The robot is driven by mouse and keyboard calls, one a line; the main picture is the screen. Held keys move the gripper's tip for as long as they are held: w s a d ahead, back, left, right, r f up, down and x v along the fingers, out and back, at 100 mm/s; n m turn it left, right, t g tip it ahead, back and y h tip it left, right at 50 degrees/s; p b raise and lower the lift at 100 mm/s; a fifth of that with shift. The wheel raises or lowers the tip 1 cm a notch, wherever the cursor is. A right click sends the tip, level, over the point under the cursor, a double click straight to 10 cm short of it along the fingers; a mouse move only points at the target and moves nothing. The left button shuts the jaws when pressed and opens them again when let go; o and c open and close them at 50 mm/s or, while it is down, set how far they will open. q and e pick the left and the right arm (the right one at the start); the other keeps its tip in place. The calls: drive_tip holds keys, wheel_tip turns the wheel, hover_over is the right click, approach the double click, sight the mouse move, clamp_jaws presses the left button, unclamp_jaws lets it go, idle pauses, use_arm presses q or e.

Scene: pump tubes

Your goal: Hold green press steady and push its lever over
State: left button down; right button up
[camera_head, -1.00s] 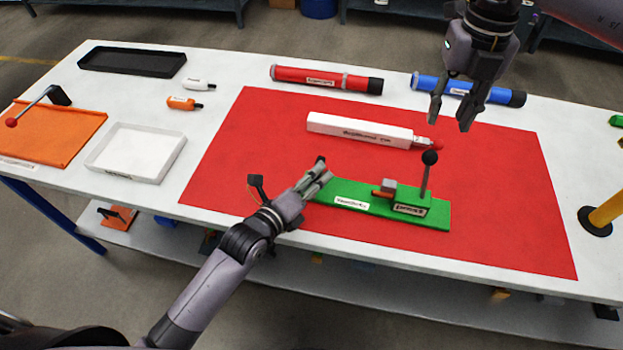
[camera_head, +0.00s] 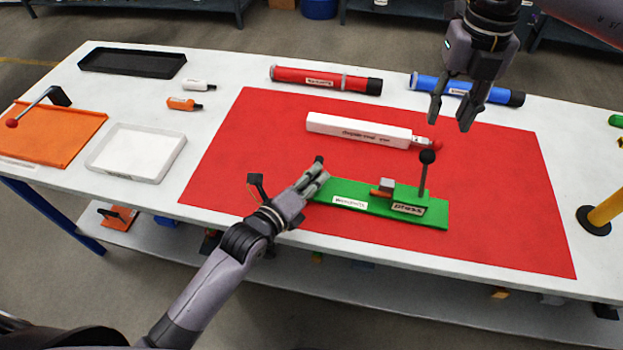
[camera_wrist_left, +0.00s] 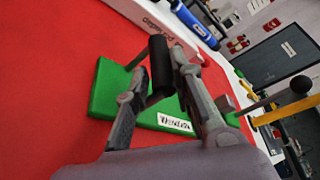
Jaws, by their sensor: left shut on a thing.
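The green press (camera_head: 335,187) lies on the red mat (camera_head: 480,245) near the table's front edge. Its lever (camera_head: 423,180) stands almost upright near the right end, topped by a dark ball knob. My left gripper (camera_head: 318,178) is at the press's left end. In the left wrist view, its fingers (camera_wrist_left: 160,95) close around a black handle (camera_wrist_left: 160,63) above the green base (camera_wrist_left: 108,85); the exact contact is partly hidden. My right gripper (camera_head: 452,112) is open and empty, behind and above the lever, apart from it.
A white box-shaped piece with a red tip (camera_head: 360,130) lies behind the press. Red (camera_head: 325,80) and blue (camera_head: 468,90) tubes lie along the back. A white tray (camera_head: 137,153) and an orange board (camera_head: 50,135) are at left; a yellow post (camera_head: 605,212) stands at right.

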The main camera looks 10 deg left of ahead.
drive_tip(key=shift+f, duration=0.1)
drive_tip(key=shift+c, duration=0.5)
